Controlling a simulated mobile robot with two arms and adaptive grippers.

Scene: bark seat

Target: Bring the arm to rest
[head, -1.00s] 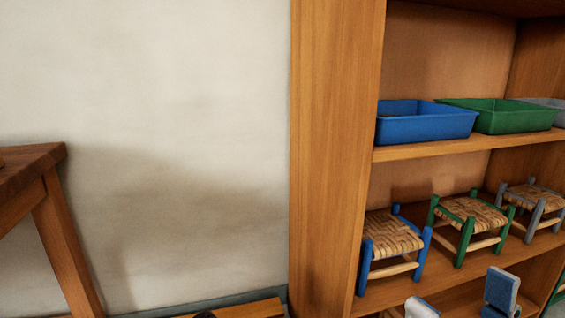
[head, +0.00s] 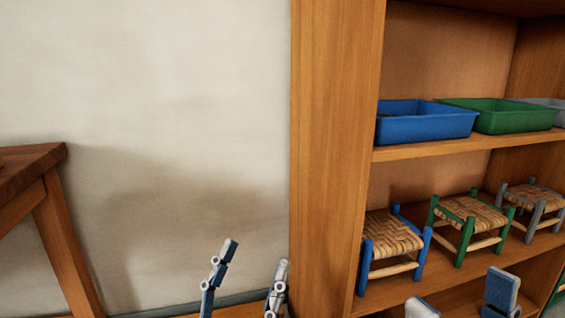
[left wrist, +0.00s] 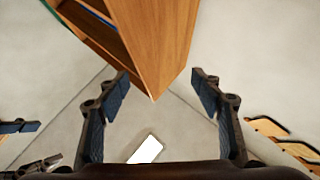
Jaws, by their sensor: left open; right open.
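My left gripper (head: 250,265) shows at the bottom middle of the head view, fingers pointing up and spread apart. It is empty, in front of the pale wall and left of the shelf's side panel. In the left wrist view its two fingers (left wrist: 161,92) stand wide apart with nothing between them but floor and a corner of the shelf beyond. My right gripper (head: 462,299) shows only its two fingertips at the bottom right, apart and empty, before the lower shelf. The rest of both arms is out of the head view.
A wooden shelf (head: 335,150) holds a blue tray (head: 427,128), a green tray (head: 505,120) and, below, small woven stools, blue (head: 392,235), green (head: 472,213) and grey (head: 535,196). A wooden table (head: 35,165) stands at left. The wall between is bare.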

